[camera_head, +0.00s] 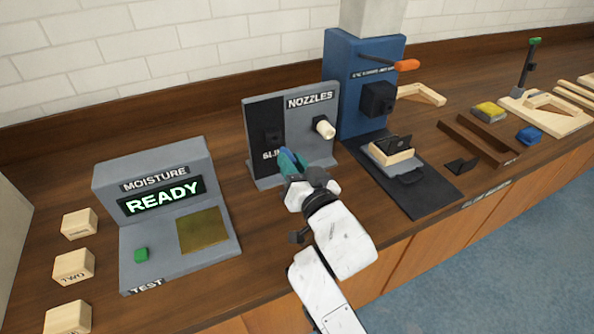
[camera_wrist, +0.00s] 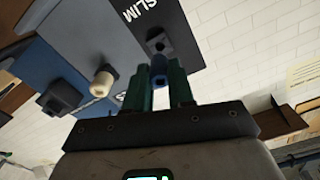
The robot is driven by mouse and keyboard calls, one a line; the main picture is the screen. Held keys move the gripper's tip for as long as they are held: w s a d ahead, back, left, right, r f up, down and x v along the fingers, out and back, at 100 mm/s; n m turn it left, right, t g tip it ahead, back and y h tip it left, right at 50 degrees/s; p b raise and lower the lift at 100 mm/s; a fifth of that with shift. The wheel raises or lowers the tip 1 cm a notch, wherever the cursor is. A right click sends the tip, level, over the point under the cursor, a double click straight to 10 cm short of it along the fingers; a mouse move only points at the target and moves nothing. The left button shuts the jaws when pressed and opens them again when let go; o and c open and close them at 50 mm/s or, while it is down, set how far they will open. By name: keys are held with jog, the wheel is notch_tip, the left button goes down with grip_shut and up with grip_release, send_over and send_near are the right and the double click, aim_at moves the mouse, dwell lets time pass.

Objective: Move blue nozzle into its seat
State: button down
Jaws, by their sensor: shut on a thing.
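The blue nozzle (camera_wrist: 158,70) is held between the green fingers of my gripper (camera_wrist: 161,84) in the wrist view. Its tip points towards the dark square seat (camera_wrist: 158,42) on the black panel marked SLIM, and a small gap seems to show between them. In the head view my gripper (camera_head: 290,162) is in front of the black half of the nozzles stand (camera_head: 311,147) and hides the nozzle. A cream nozzle (camera_head: 325,128) sits on the grey half of the stand, and appears in the wrist view (camera_wrist: 102,84).
A moisture tester (camera_head: 180,170) reading READY stands at left, near several wooden blocks (camera_head: 74,266). A blue glue station (camera_head: 362,80) with an orange-handled lever stands right of the nozzles stand. Bare table lies between the tester and the stand.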

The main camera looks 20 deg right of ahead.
aim_at(282, 149)
jog(key=shift+w, duration=1.3)
jog(key=shift+w+b, duration=0.8)
jog(key=shift+w, duration=0.6)
dwell(1.1)
jog(key=c, duration=0.9)
grip_release()
jog(key=shift+s, duration=0.1)
jog(key=s+b, duration=0.1)
jog(key=s, duration=0.9)
jog(key=shift+s, duration=0.35)
